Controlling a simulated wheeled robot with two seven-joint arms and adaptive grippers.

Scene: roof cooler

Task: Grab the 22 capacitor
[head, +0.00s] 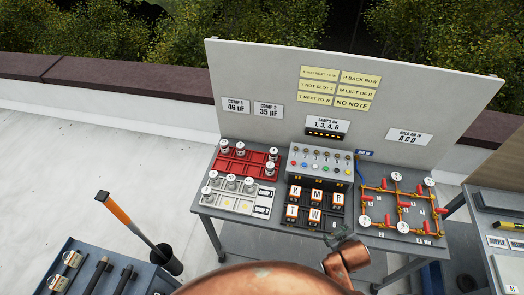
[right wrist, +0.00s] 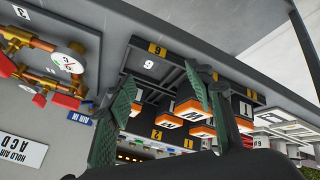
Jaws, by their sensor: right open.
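Several silver capacitors with round white tops stand in two trays at the left of the bench in the head view. Some are in the red tray (head: 232,168), others in the pale grey tray (head: 240,207). Their numbers are too small to read, so I cannot tell which is the 22. My right gripper (head: 335,239) is over the front of the bench, right of the trays, near the black rack. In the right wrist view its green-padded fingers (right wrist: 162,76) are apart with nothing held between them. My left gripper is not in view.
The black rack (head: 306,226) with orange lettered blocks stands between the trays and the brass pipes (head: 400,208) with gauges. A grey switch box (head: 320,163) is behind it. A tall panel (head: 380,105) closes the back. A tool cart (head: 90,270) stands front left.

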